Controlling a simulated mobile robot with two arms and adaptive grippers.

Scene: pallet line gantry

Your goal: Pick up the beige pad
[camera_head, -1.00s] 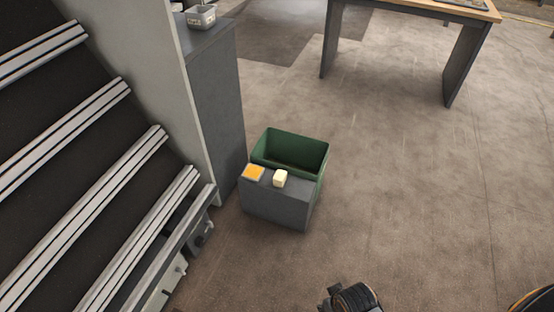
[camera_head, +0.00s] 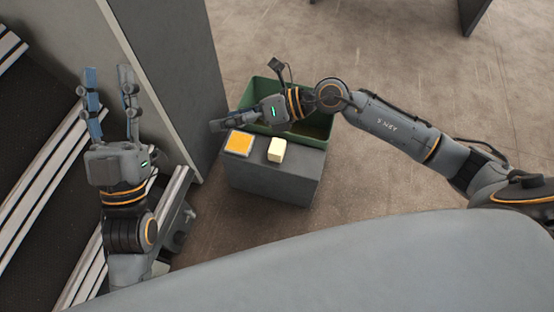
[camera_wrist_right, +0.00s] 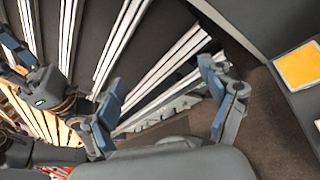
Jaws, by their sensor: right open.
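The beige pad (camera_head: 277,150) is a small cream block on the top of a low grey box (camera_head: 275,183) in the head view. My right gripper (camera_head: 226,124) is open and empty, above and to the left of the pad, near the green bin's left end. My left gripper (camera_head: 108,85) is open and empty at the left, in front of the sloped rails.
A flat orange square (camera_head: 239,143) lies left of the pad on the same box; the right wrist view shows it too (camera_wrist_right: 299,66). A green bin (camera_head: 262,90) stands behind the box. A tall grey cabinet (camera_head: 180,70) and metal rails are at left. Floor at right is clear.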

